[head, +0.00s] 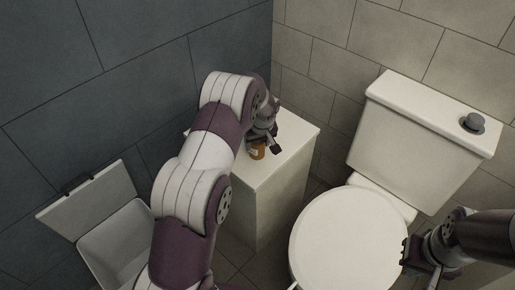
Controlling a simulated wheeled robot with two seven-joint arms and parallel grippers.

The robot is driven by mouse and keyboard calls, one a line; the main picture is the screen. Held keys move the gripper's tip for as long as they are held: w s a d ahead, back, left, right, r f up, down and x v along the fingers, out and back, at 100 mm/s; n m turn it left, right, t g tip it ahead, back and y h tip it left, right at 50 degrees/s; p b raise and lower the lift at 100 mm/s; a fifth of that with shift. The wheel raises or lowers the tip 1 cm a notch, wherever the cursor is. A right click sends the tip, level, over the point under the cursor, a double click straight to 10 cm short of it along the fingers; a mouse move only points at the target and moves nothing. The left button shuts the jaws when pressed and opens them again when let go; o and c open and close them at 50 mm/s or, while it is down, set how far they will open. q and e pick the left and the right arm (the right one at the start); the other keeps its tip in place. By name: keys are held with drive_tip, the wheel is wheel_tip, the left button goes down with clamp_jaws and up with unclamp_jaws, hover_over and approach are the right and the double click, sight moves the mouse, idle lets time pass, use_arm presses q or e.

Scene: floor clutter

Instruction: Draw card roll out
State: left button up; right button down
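A small orange-brown piece (258,151), which looks like the card roll, shows at the top of a narrow white cabinet (262,195). Much of it is hidden behind my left arm and gripper. My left gripper (267,146) is right at it, pointing down. One dark fingertip shows to the right of the brown piece; I cannot tell whether the fingers are closed on it. My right gripper (418,268) is at the lower right, beside the toilet lid, with its fingers apart and nothing seen between them.
A toilet with its round lid (347,238) down and a white tank (420,135) with a grey knob (472,123) stands right of the cabinet. A white bin (115,240) with its lid (90,205) raised stands at lower left. Tiled walls close the corner behind.

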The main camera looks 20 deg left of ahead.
use_arm(q)
drive_tip(key=shift+r+p, duration=0.45)
drive_tip(key=shift+r, duration=0.2)
drive_tip(key=shift+c, duration=0.2)
drive_tip(key=shift+r+p, duration=2.7)
drive_tip(key=shift+r, duration=1.15)
